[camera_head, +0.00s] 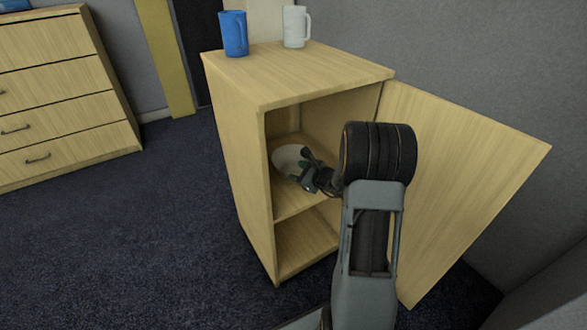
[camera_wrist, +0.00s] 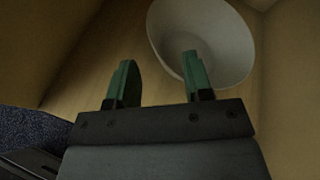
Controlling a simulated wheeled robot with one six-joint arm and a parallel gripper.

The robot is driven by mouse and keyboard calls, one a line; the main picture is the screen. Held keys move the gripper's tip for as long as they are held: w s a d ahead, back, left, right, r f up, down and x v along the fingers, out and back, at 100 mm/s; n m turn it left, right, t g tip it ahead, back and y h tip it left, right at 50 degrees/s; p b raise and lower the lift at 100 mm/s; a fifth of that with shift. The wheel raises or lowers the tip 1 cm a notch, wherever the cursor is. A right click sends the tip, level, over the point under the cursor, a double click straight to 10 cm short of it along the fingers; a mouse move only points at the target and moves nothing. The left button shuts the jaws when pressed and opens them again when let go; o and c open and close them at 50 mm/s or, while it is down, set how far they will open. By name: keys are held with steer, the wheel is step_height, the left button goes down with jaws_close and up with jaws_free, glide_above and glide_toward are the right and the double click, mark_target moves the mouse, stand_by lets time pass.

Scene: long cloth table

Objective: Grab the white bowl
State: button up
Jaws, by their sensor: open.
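The white bowl (camera_head: 289,157) sits on the upper shelf inside the open wooden cabinet. In the wrist view the bowl (camera_wrist: 215,40) is at the upper right, just beyond my fingertips. My gripper (camera_head: 312,168) reaches into the cabinet at the bowl's right side and hides part of it. In the wrist view my gripper (camera_wrist: 158,75) has its two green fingers apart with nothing between them. The right finger overlaps the bowl in the picture; I cannot tell whether it touches it. The left finger is clear of the bowl.
The cabinet (camera_head: 240,160) has its door (camera_head: 460,160) swung open to the right, beside my arm. A blue mug (camera_head: 233,34) and a white mug (camera_head: 296,27) stand on top. The lower compartment (camera_head: 300,245) looks empty. A drawer unit (camera_head: 60,90) stands at left.

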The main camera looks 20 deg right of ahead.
steer(key=b+x, duration=0.2)
steer(key=x, duration=0.3)
steer(key=shift+f, duration=0.15)
steer(key=shift+w+a, duration=0.2)
steer(key=shift+w, duration=0.1)
steer(key=shift+c, duration=0.4)
jaws_close()
